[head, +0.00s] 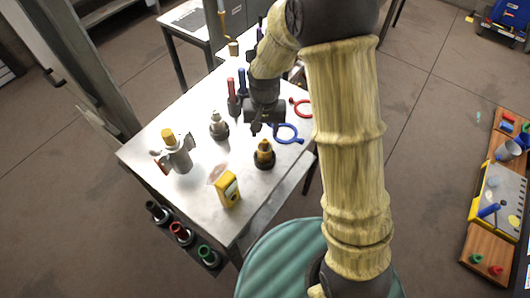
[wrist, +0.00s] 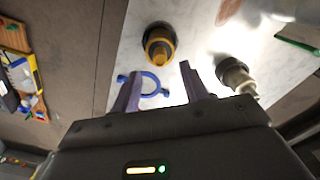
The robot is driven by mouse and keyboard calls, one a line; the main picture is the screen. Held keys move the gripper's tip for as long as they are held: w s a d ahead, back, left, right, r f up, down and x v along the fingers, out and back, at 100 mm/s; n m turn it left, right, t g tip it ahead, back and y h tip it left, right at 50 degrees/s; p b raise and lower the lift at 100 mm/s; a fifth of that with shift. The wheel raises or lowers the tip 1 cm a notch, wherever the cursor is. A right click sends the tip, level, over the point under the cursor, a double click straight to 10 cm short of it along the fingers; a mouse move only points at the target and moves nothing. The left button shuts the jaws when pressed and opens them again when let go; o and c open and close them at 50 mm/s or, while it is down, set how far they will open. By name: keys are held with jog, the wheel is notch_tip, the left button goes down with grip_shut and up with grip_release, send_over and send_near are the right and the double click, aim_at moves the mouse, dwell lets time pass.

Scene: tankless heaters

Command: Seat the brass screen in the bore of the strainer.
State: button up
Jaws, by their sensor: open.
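A brass-coloured piece, probably the brass screen (head: 264,147), stands upright in a dark round base on the table. It also shows beyond my fingertips in the wrist view (wrist: 158,46). A grey metal body with a yellow top, perhaps the strainer (head: 180,160), stands at the table's left; its bore cannot be made out. My gripper (head: 256,129) points down above the table, just behind the brass piece. In the wrist view my gripper (wrist: 158,82) is open and its jaws are empty.
A pale fitting (head: 218,126) in a dark base stands left of my gripper. A blue ring tool (head: 287,133) and red ring tool (head: 301,107) lie right. A yellow box (head: 228,189) stands near the front edge. Red and blue handled tools (head: 231,90) stand behind.

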aim_at(265, 140)
jog(key=shift+w+f+p, duration=0.2)
jog(key=shift+f+p, duration=0.7)
jog(key=shift+f, duration=1.7)
grip_shut()
